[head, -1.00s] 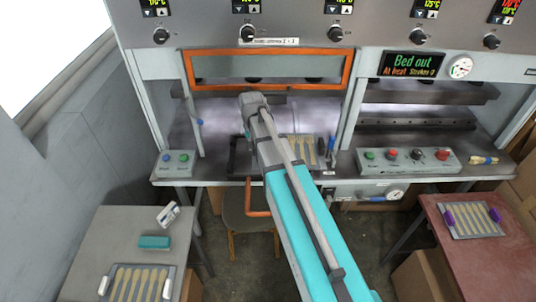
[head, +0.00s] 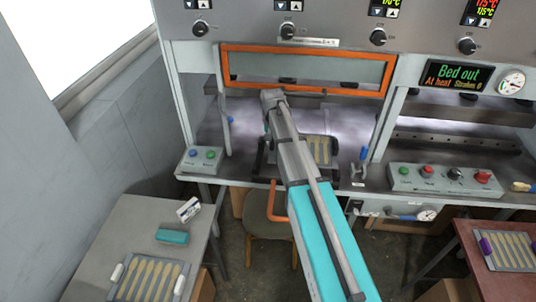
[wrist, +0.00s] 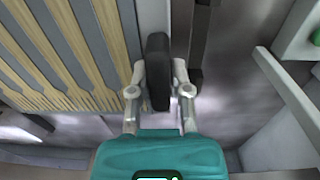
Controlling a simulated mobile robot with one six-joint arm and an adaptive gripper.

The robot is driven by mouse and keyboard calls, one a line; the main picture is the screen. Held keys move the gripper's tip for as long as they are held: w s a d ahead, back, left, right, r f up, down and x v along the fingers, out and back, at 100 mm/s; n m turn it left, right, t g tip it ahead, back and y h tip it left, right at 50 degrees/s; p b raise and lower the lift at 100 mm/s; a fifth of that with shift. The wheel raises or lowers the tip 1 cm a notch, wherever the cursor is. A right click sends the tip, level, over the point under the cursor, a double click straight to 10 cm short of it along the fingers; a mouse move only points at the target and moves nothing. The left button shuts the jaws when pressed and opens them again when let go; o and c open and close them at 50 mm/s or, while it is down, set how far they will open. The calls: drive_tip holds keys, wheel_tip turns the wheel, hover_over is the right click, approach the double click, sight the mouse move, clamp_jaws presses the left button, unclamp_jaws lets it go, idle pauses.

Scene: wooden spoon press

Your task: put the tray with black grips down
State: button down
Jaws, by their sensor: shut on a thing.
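The tray with black grips holds several wooden spoons and shows beside my arm in the head view (head: 335,152), at the front of the left press opening. In the wrist view its grey rim (wrist: 150,15) and spoons fill the left. My gripper (wrist: 158,88) is shut on the tray's near black grip (wrist: 158,60), one finger on each side. In the head view my arm hides my fingers and part of the tray. I cannot tell whether the tray touches the press bench.
The left table (head: 128,225) carries a white-gripped spoon tray (head: 113,292), a teal block (head: 172,236) and a small white device (head: 188,210). A purple-gripped tray (head: 487,262) lies on the red table at right. Button boxes (head: 203,158) (head: 445,180) flank the opening. A chair (head: 270,225) stands below.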

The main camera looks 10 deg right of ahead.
drive_tip(key=shift+w+a+f+b, duration=0.2)
drive_tip(key=shift+w+f+b, duration=0.7)
drive_tip(key=shift+f, duration=0.15)
drive_tip(key=shift+w+a+f+b, duration=0.15)
drive_tip(key=shift+w+f+b, duration=0.65)
drive_tip(key=shift+f, duration=0.25)
drive_tip(key=shift+w+a+f+b, duration=0.1)
drive_tip(key=shift+w+f+b, duration=0.25)
drive_tip(key=shift+f+b, duration=0.3)
wheel_tip(320, 180, down, 3)
drive_tip(key=b, duration=0.3)
drive_tip(key=shift+r, duration=0.15)
drive_tip(key=c, duration=0.6)
unclamp_jaws()
drive_tip(key=shift+o, duration=0.2)
drive_tip(key=shift+r, duration=0.1)
wheel_tip(320, 180, up, 12)
drive_tip(key=p, duration=1.2)
drive_tip(key=shift+a, duration=0.15)
drive_tip(key=shift+s, duration=0.1)
